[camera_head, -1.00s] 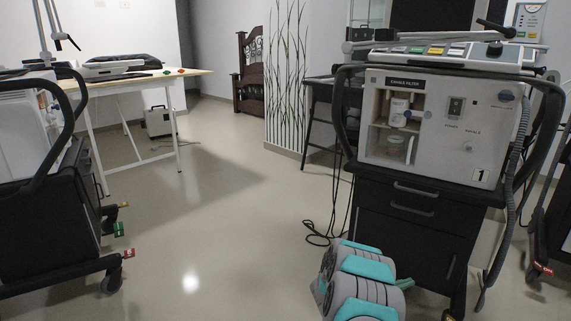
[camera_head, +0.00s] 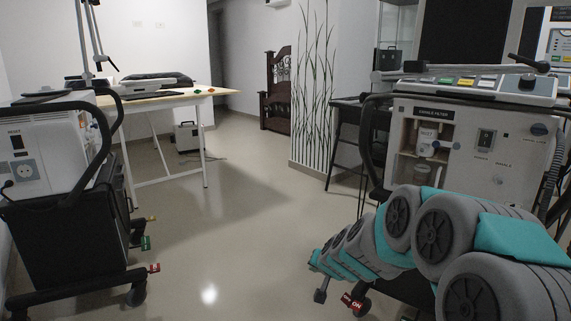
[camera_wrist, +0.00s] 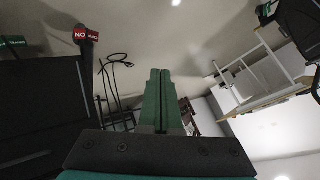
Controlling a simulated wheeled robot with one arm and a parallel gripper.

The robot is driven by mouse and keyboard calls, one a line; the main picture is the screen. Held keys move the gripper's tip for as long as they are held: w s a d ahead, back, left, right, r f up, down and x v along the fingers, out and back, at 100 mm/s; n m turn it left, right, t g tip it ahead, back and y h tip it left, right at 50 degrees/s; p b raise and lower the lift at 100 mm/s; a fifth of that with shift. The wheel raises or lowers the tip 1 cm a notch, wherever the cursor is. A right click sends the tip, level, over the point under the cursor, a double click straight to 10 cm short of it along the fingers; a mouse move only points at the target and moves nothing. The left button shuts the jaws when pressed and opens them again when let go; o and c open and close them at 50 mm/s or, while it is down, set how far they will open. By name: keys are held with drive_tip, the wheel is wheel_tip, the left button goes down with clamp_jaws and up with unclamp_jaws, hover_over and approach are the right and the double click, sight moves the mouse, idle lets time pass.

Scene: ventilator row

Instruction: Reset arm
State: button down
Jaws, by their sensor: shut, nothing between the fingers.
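My gripper (camera_wrist: 160,75) shows in the wrist view as two green fingers lying together, with nothing between them. My arm, grey with teal covers, reaches across the lower right of the head view. I cannot make out the fingertips in the head view. The arm stands in front of the right ventilator (camera_head: 463,140), which sits on a dark cart, and hides its lower part and much of the cart. In the wrist view, a dark cart body (camera_wrist: 40,110) is at the left of the fingers.
A second ventilator (camera_head: 50,150) on a black cart (camera_head: 70,235) stands at the left. A white-legged table (camera_head: 150,97) with equipment is behind it. The middle floor is clear. A red tag (camera_head: 351,301) is near my arm.

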drive_tip(key=s+r+n+g+p, duration=0.1)
drive_tip(key=s+r+n+g, duration=0.15)
drive_tip(key=s, duration=1.05)
drive_tip(key=s+r+n+g+p, duration=0.15)
drive_tip(key=s+g, duration=0.25)
drive_tip(key=s, duration=1)
drive_tip(key=s+d+r+g+h, duration=0.1)
drive_tip(key=s+d+g, duration=0.1)
drive_tip(key=s, duration=0.7)
drive_tip(key=s+d+r+g+h, duration=0.1)
drive_tip(key=s+d, duration=0.3)
drive_tip(key=s, duration=0.5)
drive_tip(key=shift+s+d+r+n+g, duration=0.25)
drive_tip(key=shift+s+d+n+g, duration=0.1)
drive_tip(key=shift+d+g, duration=0.1)
